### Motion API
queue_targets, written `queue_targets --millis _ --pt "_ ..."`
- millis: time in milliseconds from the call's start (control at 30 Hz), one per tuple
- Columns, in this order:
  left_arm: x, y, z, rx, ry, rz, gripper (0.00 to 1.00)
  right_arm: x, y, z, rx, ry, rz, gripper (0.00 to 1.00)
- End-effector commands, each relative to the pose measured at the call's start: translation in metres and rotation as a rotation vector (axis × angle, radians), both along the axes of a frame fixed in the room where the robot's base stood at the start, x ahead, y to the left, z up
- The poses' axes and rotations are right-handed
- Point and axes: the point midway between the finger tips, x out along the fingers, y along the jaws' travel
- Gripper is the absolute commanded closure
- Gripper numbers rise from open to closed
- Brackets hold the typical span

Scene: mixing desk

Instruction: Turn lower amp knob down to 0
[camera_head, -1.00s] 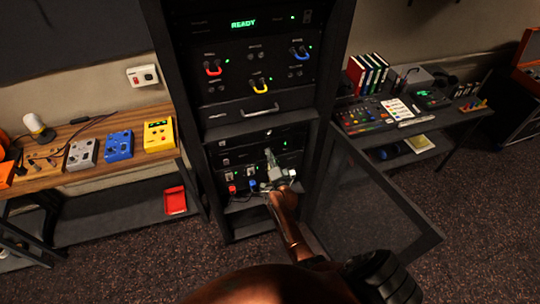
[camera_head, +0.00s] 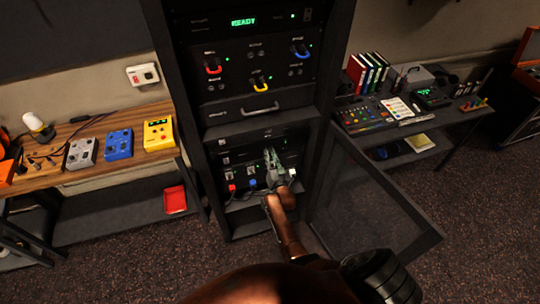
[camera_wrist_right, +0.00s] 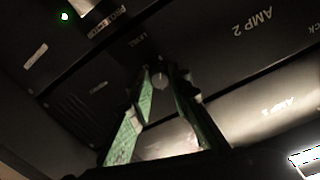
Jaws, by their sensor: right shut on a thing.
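My right gripper (camera_head: 270,153) reaches into the lower bay of the black rack (camera_head: 197,135), in front of the amp panels. In the right wrist view, its green-padded fingertips (camera_wrist_right: 163,75) are closed on a small round amp knob (camera_wrist_right: 160,81). An "AMP 2" label (camera_wrist_right: 250,20) and a "LEVEL" label show on the panel nearby. In the head view the gripper hides the knob, and its pointer setting cannot be read. My left gripper is out of view.
The rack's glass door (camera_head: 372,212) stands open to the right of my right arm. A drawer handle (camera_head: 260,109) juts out above the amps. Red and blue plugs with cables (camera_head: 253,183) sit lower left of the gripper. Tables stand on both sides.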

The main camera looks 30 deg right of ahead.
Motion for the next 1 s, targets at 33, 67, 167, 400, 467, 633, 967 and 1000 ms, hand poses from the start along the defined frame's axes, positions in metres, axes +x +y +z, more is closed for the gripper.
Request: queue_targets --millis 33,67,167,400,467,633,967,1000 --pt "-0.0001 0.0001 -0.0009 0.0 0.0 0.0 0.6 0.0 0.0006 -0.0012 -0.021 0.006 0.0 1.0" --pt "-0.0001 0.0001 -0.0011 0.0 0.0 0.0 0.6 0.0 0.0006 -0.0012 -0.034 0.009 0.0 1.0" --pt "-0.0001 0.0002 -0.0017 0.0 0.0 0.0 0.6 -0.0001 0.0007 -0.0011 -0.071 0.018 0.0 1.0" --pt "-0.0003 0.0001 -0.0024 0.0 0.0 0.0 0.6 -0.0002 0.0008 -0.0012 -0.115 0.029 0.001 1.0" --pt "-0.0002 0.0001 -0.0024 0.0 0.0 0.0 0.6 -0.0002 0.0007 -0.0013 -0.119 0.03 0.001 1.0" --pt "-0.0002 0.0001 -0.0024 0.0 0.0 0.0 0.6 -0.0002 0.0007 -0.0012 -0.122 0.031 0.001 1.0" --pt "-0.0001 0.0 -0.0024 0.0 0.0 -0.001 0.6 -0.0003 0.0005 -0.001 -0.121 0.03 0.001 0.73" --pt "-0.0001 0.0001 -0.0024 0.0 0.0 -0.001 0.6 -0.0002 0.0004 -0.001 -0.121 0.03 0.0 0.7"
